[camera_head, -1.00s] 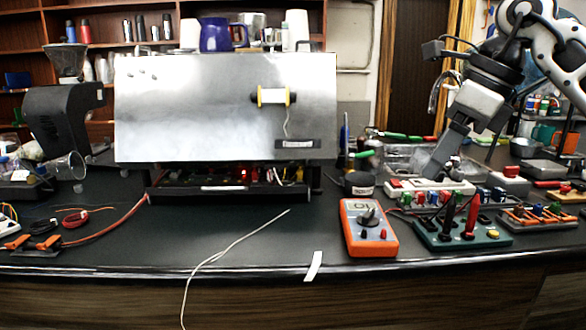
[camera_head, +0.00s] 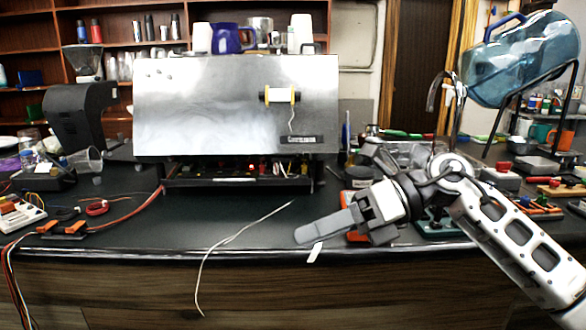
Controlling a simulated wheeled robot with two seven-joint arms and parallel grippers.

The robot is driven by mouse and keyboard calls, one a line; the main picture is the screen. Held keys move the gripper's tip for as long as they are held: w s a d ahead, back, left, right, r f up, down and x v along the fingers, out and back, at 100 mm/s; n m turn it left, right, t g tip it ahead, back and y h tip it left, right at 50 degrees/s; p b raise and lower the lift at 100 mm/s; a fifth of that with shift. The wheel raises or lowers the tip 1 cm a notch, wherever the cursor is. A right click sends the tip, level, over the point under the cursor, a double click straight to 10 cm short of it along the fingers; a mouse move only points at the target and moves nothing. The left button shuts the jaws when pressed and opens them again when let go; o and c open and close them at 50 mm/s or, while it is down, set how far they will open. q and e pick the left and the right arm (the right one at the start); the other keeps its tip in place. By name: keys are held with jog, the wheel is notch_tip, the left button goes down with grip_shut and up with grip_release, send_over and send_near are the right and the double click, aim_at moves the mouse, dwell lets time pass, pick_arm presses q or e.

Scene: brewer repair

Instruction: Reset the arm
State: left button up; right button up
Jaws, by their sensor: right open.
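My right arm (camera_head: 515,245) comes in from the lower right and bends left at its wrist. My right gripper (camera_head: 312,228) points left, over the front part of the dark bench top (camera_head: 150,225). It is open, with nothing seen between its fingers. One finger lies in front of the other, so the gap hardly shows. A white strip (camera_head: 315,252) hangs at the bench edge just below the fingertips. My left gripper is not in view.
A steel-cased brewer (camera_head: 215,110) stands at the back, with a blue pitcher (camera_head: 232,38) on top. A thin white cable (camera_head: 225,241) hangs over the front edge. Tools and small parts crowd the bench right. The bench left of the gripper is fairly clear.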

jog(key=s+a+m+t+y, duration=0.1)
jog(key=s+a+m+y, duration=0.1)
jog(key=a+m+y, duration=0.3)
jog(key=d+f+m+t+h+p, duration=0.1)
jog(key=d+f+m+t+h, duration=0.35)
jog(key=f+m+t, duration=0.75)
jog(key=d+f+m+t+h+p, duration=0.15)
jog(key=d+m+t+h, duration=0.45)
jog(key=m, duration=1.2)
jog(key=s+d+f+m+g+h, duration=0.2)
jog(key=s+f+m+g, duration=0.1)
jog(key=s+f+m, duration=0.2)
jog(key=s+d+f+m+g+h, duration=0.2)
jog(key=s+f+m, duration=0.3)
jog(key=s+f, duration=0.4)
notch_tip(320, 180, down, 4)
jog(key=shift+s+d+f+m+g+h, duration=0.15)
jog(key=shift+d+f+m+g+h, duration=0.25)
jog(key=shift+g, duration=0.3)
